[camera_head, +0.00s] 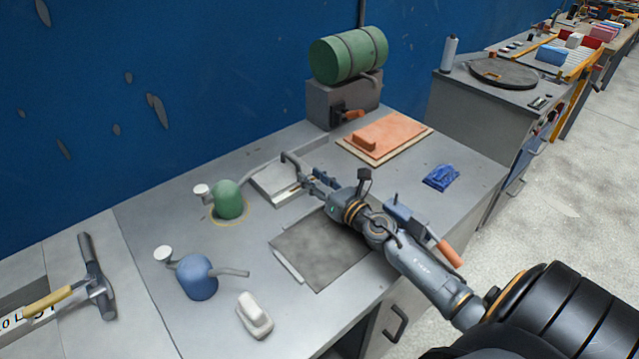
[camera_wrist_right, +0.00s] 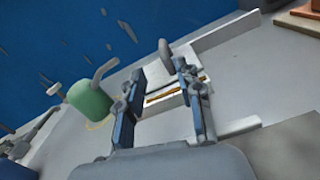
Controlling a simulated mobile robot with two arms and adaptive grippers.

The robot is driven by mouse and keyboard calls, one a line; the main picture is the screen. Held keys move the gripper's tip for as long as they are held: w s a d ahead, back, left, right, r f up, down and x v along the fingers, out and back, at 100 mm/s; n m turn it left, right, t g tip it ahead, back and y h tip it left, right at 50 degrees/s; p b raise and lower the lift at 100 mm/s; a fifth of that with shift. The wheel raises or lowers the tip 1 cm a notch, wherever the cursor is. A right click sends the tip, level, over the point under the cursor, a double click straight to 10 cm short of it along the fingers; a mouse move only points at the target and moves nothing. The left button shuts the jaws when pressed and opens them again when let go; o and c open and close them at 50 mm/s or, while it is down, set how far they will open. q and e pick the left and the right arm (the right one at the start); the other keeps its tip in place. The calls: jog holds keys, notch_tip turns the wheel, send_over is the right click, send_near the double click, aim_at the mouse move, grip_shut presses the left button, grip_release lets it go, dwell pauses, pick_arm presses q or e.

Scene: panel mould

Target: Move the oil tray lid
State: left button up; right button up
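The light grey metal oil tray (camera_head: 312,147) lies on the bench near the back; its long wall also shows in the wrist view (camera_wrist_right: 228,32). A pale flat lid (camera_wrist_right: 153,75) with a grey upright loop handle (camera_wrist_right: 165,50) sits over part of the tray. A narrow brownish strip shows at its near side. My right gripper (camera_head: 306,182) is over the tray. In the wrist view its two fingers (camera_wrist_right: 160,75) are spread apart with nothing visibly gripped. The handle stands beyond and between the fingertips; contact cannot be told. My left gripper is out of view.
A green oil can (camera_head: 228,199) stands close left of the tray, a blue can (camera_head: 196,277) nearer. A dark plate (camera_head: 322,252) lies in front, partly under my arm.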

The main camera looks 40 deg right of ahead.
jog(key=shift+s, duration=1.25)
jog(key=shift+d, duration=0.1)
